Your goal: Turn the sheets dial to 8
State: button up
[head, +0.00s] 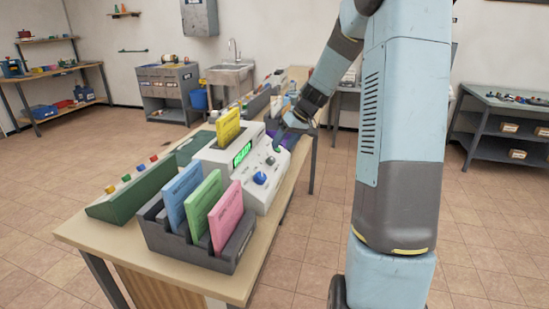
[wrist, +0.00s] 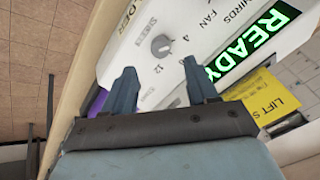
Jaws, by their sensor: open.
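The dial (wrist: 162,45) is a small round grey knob on the white panel of a machine (head: 228,172). The numbers 4, 8 and 12 are printed around it, and I cannot tell which one it points at. My gripper (wrist: 157,72) is open and empty in the wrist view. Its two fingertips are just below the dial in the picture, one toward each side, and appear apart from it. In the head view my gripper (head: 284,128) is over the far end of the machine, and the dial is hard to make out there.
A green READY display (head: 242,154) and a blue knob (head: 260,178) are on the machine. A yellow card (head: 228,127) stands in it. A dark rack (head: 190,250) with blue, green and pink cards is in front. A green button box (head: 130,195) is at left.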

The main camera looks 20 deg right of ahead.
aim_at(273, 159)
jog(key=x, duration=0.7)
jog(key=shift+f, duration=0.25)
jog(key=shift+c, duration=0.3)
jog(key=c, duration=1)
jog(key=shift+m, duration=0.4)
jog(key=m, duration=0.5)
jog(key=shift+w, duration=0.1)
jog(key=m, duration=0.5)
jog(key=shift+m+y, duration=0.4)
